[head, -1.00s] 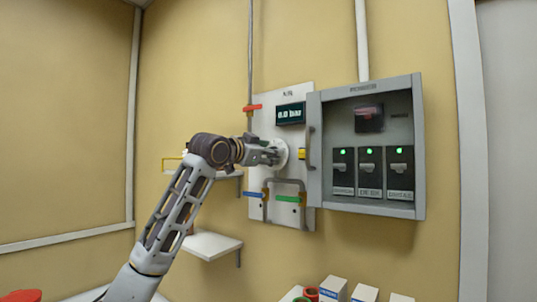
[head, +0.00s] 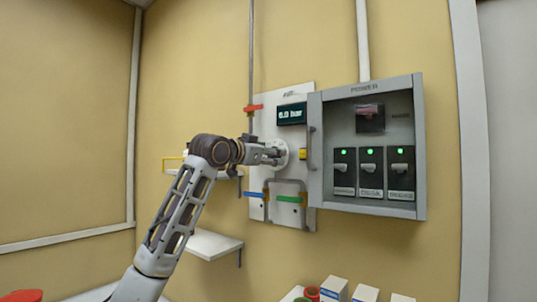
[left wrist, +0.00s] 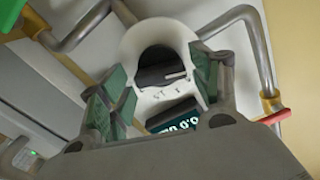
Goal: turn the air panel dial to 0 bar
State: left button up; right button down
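The air panel (head: 298,95) is a white plate on the yellow wall. Its display (head: 291,114) appears to read 0.0 bar; part of it shows upside down in the left wrist view (left wrist: 172,115). The dial is a round white disc (head: 281,153) with a dark knob (left wrist: 160,68) bearing a light pointer line. My left gripper (head: 275,155) is at the dial. In the left wrist view its green-padded fingers (left wrist: 163,85) stand apart on either side of the knob, with visible space between pads and knob. My right gripper is not in view.
A grey power cabinet (head: 420,150) with several green-lit switches stands close right of the dial. Pipes with red (head: 253,108), blue (head: 255,194) and green (head: 289,199) handles surround it. A white shelf (head: 210,244) lies below left. Small boxes (head: 333,288) stand at the bottom.

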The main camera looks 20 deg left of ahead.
pick_arm(q)
jog(key=shift+r, duration=0.1)
jog(key=v, duration=1.2)
dwell(0.5)
dwell(0.6)
